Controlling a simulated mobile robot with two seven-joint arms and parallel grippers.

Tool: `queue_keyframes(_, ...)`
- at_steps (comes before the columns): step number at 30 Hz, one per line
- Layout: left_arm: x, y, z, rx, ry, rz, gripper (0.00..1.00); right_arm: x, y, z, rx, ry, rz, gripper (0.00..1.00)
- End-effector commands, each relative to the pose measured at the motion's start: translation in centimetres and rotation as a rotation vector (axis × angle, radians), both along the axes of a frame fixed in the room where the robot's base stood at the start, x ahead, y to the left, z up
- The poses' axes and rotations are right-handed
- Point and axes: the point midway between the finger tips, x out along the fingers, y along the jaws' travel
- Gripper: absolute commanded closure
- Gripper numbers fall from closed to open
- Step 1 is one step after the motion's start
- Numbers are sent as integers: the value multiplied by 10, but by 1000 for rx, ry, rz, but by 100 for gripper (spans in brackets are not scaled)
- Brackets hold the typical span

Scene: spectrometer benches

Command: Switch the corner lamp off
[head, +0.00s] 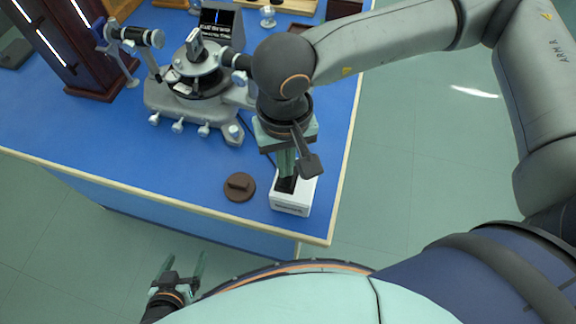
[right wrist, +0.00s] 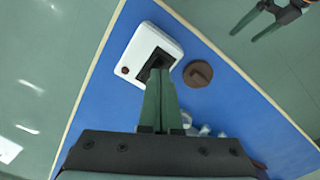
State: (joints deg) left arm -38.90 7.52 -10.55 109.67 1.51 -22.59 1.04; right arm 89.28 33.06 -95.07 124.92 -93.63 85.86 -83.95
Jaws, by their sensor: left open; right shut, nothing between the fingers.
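A white box (head: 291,204) with a black recessed switch area on top stands near the front right corner of the blue bench. It also shows in the right wrist view (right wrist: 135,47), with a small dark round spot beside the black part (right wrist: 152,62). I cannot tell whether its lamp is lit. My right gripper (head: 287,174) is shut and empty, pointing down, its tips over the black part; in the right wrist view its fingertips (right wrist: 160,76) overlap that part. I cannot tell if they touch. My left gripper (head: 181,274) is open and empty, low in front of the bench.
A brown disc with a raised grip (head: 239,188) lies left of the white box. A grey spectrometer (head: 200,95) stands further back, near a dark wooden cabinet (head: 75,45) and a small screen (head: 221,25). Bare blue bench (head: 80,130) is free at the front left.

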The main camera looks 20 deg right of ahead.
Motion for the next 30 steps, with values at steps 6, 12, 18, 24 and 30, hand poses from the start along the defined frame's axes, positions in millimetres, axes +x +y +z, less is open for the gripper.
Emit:
queue_keyframes(6, 0, 0, 9, 0, 0, 0, 14, 0, 0, 20, 0, -1, 0, 100)
queue_keyframes(12, 0, 0, 16, 0, 0, 0, 14, 0, 0, 36, 1, -1, 0, 100)
queue_keyframes(18, 0, 0, 18, 0, 0, 0, 14, 0, 0, 41, -1, 0, 0, 100)
queue_keyframes(24, 0, 0, 17, 0, 0, 0, 14, 0, 0, 41, 0, 0, 0, 100)
queue_keyframes(30, 0, 0, 17, 0, 0, 0, 14, 0, 0, 41, 0, 0, 0, 100)
